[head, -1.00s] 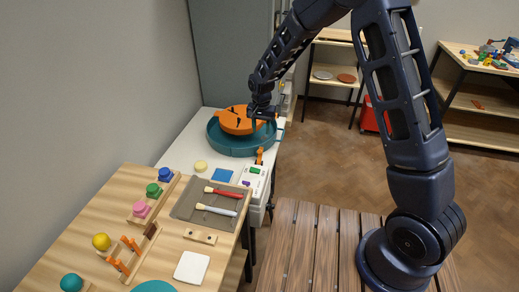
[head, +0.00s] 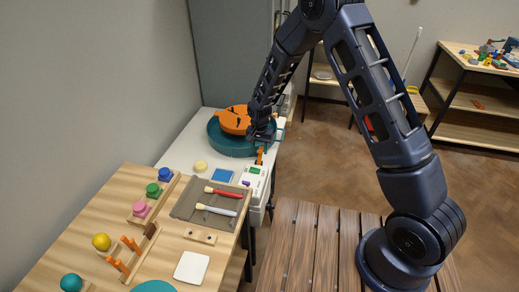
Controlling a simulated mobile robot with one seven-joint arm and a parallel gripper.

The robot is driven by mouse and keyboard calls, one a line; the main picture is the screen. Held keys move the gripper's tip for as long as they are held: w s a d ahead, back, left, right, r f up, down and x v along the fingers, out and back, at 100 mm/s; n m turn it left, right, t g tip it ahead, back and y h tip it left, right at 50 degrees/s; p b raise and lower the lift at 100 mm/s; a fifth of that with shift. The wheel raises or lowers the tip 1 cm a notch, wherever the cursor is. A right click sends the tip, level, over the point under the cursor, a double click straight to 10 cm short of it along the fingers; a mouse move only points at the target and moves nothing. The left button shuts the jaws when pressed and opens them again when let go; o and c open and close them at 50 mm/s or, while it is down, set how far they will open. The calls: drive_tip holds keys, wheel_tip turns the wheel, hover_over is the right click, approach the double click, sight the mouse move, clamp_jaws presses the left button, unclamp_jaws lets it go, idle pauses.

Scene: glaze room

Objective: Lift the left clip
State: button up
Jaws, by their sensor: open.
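I cannot make out for certain which part is the left clip. An orange disc (head: 234,120) with dark marks sits in a teal round basin (head: 222,145) on the white table. A small orange upright piece (head: 260,156) stands at the basin's near right side, by a white device. My gripper (head: 262,136) is at the basin's right side, just above that orange piece in the picture. It is open, with nothing visible in it. My wrist hides the disc's right edge and part of the basin. I cannot tell whether the gripper touches anything.
The white device (head: 257,180) stands at the white table's right edge. A slatted wooden surface (head: 310,250) at the front is clear.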

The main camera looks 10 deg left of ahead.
drive_tip(key=shift+f, duration=0.1)
clamp_jaws()
drive_tip(key=shift+s, duration=0.15)
idle(0.3)
drive_tip(key=shift+s+f+t, duration=0.2)
drive_tip(key=shift+s+t, duration=1.05)
drive_tip(key=shift+t, duration=0.55)
drive_tip(key=shift+s+f+t, duration=0.2)
drive_tip(key=shift+s+t, duration=1.05)
drive_tip(key=shift+t, duration=0.55)
drive_tip(key=shift+s+f+t, duration=0.1)
drive_tip(key=shift+s+t, duration=0.05)
drive_tip(key=shift+t, duration=0.15)
unclamp_jaws()
